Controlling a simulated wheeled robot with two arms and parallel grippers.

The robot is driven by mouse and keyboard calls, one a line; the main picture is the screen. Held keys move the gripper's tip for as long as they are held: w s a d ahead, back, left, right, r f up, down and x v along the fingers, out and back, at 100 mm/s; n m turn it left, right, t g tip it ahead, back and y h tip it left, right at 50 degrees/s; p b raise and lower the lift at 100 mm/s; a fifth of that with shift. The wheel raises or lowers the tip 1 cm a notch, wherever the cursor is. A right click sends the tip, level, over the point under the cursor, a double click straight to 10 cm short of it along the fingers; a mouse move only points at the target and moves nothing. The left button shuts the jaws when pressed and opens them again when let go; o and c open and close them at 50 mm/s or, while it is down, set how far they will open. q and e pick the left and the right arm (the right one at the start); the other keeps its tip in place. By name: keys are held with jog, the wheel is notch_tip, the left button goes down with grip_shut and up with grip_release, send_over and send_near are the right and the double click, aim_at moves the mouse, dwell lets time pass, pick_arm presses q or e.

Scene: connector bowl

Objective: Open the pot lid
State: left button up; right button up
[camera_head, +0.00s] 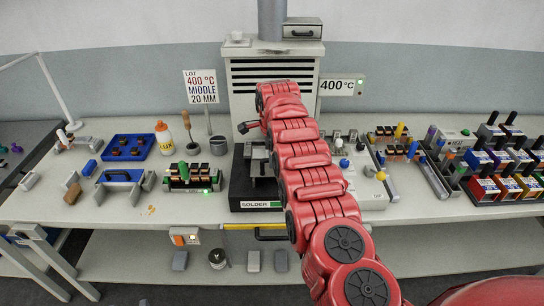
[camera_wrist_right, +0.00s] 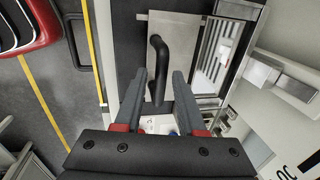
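The solder pot unit (camera_head: 235,190) stands mid-table on a black base with a SOLDER label. Its grey metal top is partly covered by my red right arm in the head view. In the right wrist view, a bare metal plate (camera_wrist_right: 184,35), apparently the lid, lies on the black body. A bent black handle (camera_wrist_right: 156,50) stands out from it. My right gripper (camera_wrist_right: 158,73) is open, with its two grey fingers either side of the handle. Gaps show between fingers and handle. In the head view its fingers are hidden by the arm. My left gripper is not in view.
A vented grey cabinet (camera_head: 240,80) stands behind the pot. A green circuit fixture (camera_head: 205,182) stands to its left, near a blue tray (camera_head: 129,148). Colour-marked bins (camera_head: 485,190) fill the right end. Some table front at left is clear.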

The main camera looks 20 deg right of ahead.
jog(key=shift+o, duration=0.4)
jog(key=shift+r, duration=0.1)
jog(key=shift+r, duration=0.15)
jog(key=s+a+r, duration=0.1)
jog(key=s+r, duration=0.2)
jog(key=r, duration=1.3)
jog(key=shift+r, duration=0.35)
